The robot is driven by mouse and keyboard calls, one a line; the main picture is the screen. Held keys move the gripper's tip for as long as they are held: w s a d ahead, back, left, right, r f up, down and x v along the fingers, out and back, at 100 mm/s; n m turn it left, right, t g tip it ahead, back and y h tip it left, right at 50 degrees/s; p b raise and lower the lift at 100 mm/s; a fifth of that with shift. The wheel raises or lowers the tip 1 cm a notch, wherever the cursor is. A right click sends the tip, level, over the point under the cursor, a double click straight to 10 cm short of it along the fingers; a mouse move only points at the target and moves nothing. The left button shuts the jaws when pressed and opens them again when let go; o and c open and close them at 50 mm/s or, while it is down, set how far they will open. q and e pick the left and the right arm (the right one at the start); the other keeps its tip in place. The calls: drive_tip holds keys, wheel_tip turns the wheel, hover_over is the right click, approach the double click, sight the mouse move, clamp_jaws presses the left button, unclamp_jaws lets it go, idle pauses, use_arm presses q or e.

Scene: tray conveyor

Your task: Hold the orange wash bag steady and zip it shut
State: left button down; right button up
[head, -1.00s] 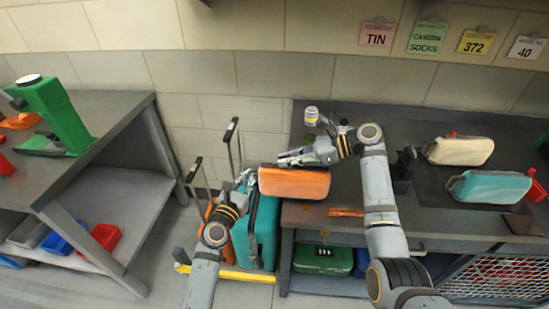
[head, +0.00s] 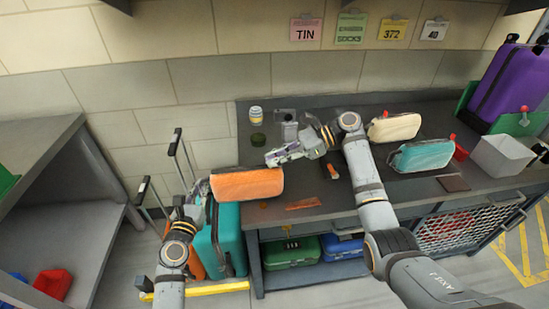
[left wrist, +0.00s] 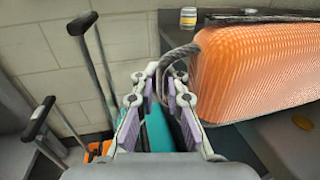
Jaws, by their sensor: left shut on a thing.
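The orange wash bag (head: 247,184) stands on its long side at the left end of the dark bench. It also fills the upper right of the left wrist view (left wrist: 262,72). My left gripper (left wrist: 170,82) is shut on a grey cord loop (left wrist: 177,54) at the bag's left end. In the head view my left gripper (head: 200,190) is beside that end. My right gripper (head: 274,157) is just above the bag's upper right corner; its jaw state is unclear. A dark strip runs along the bag's top edge in the left wrist view. The zip's pull cannot be made out.
A cream bag (head: 394,127) and a teal bag (head: 422,155) stand on the bench to the right. A small jar (head: 256,114) and a dark green round thing (head: 258,139) stand behind the orange bag. A teal suitcase (head: 230,245) stands below the bench's left end.

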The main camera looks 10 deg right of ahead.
drive_tip(key=o, duration=0.5)
drive_tip(key=v, duration=1.2)
drive_tip(key=shift+d, duration=0.1)
